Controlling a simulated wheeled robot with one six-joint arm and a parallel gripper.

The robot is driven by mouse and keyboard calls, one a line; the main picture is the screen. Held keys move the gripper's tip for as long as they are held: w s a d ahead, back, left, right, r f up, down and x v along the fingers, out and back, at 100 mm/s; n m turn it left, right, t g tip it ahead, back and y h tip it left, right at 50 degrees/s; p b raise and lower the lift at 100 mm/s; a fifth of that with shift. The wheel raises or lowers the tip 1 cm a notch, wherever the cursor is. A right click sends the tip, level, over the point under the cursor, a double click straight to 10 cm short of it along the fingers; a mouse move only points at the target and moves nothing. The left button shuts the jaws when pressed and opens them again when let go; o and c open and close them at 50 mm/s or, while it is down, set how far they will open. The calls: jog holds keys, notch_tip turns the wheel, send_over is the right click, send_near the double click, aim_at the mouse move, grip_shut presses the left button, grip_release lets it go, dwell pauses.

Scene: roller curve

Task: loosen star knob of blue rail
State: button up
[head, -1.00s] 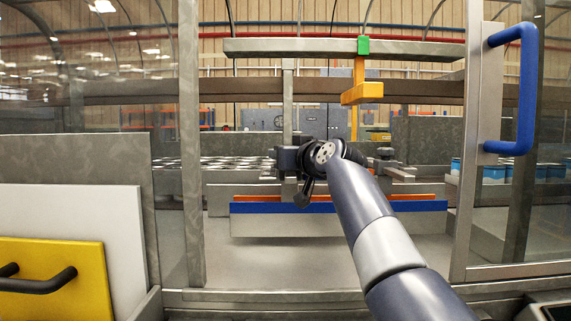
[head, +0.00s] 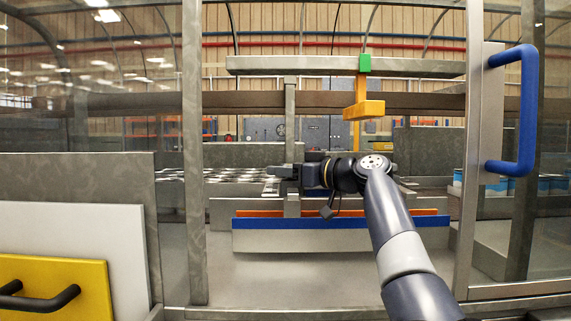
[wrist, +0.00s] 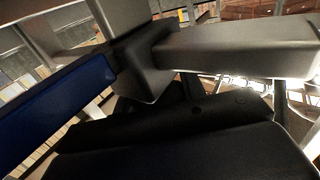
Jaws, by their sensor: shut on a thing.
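The blue rail (head: 340,223) runs level across the open bay in the head view, with an orange rail (head: 420,212) just behind it. In the wrist view the blue rail (wrist: 58,110) slants along the left, beside a grey metal bracket (wrist: 150,75). My gripper (head: 283,173) is at the upright post above the left part of the rail, pointing left. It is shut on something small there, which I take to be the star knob. The knob itself is hidden by the jaws, and its shape cannot be made out.
A grey upright post (head: 291,120) stands right at my gripper. A yellow bracket with a green cap (head: 365,63) hangs to the right. The door frame with a blue handle (head: 526,110) stands at the right, and a yellow panel (head: 75,285) at the lower left.

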jog(key=shift+f+n+g+y+p, duration=0.2)
jog(key=shift+n+g+y+p, duration=0.25)
jog(key=shift+g, duration=0.25)
jog(key=o, duration=1)
jog(key=shift+s+r, duration=0.1)
jog(key=shift+c, duration=0.2)
jog(key=shift+r, duration=0.15)
notch_tip(320, 180, up, 10)
jog(key=p, duration=0.7)
